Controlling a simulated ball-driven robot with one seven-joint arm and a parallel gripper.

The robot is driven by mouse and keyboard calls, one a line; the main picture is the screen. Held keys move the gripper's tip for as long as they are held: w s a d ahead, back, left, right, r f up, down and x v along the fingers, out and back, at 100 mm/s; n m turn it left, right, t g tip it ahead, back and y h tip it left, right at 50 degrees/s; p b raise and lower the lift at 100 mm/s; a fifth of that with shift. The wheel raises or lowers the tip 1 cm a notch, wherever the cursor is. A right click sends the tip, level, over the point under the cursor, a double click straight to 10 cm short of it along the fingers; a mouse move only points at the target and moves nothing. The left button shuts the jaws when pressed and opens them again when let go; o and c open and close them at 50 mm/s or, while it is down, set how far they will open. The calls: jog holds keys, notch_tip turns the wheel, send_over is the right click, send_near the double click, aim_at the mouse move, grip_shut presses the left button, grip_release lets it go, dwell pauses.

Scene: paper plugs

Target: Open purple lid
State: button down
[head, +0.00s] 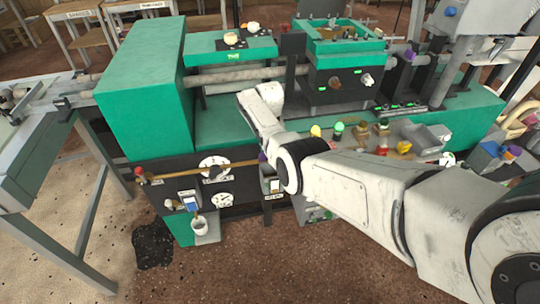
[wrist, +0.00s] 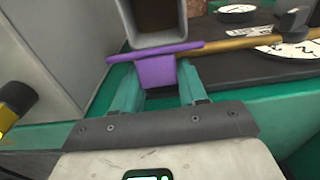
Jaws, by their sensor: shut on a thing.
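The purple lid (wrist: 155,68) is in the middle of the wrist view, a flat edge-on strip with a tab below it. My gripper (wrist: 160,86) has its two teal fingers on either side of that tab and is shut on it. Just beyond the lid is a grey box (wrist: 182,38), and its dark brown inside shows past the lid's edge. In the head view only a small bit of the purple lid (head: 262,157) shows beside my arm. My arm hides my fingers there.
A brown rod (wrist: 265,40) runs beside the lid, near white round dials (wrist: 297,50). In the head view the green machine (head: 140,85) stands behind. A white cup (head: 200,227) hangs low on its front. Several coloured plugs (head: 338,128) stand right of my arm.

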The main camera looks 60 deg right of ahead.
jog(key=shift+w+d+f+g+y+b, duration=0.2)
jog(key=shift+w+g+y+b, duration=0.1)
jog(key=shift+b, duration=0.65)
jog(key=shift+d+r, duration=0.1)
jog(key=c, duration=0.7)
grip_release()
jog(key=r, duration=1)
jog(key=shift+w+d+r+p, duration=0.25)
jog(key=shift+d+r+p, duration=0.1)
jog(key=shift+p, duration=0.05)
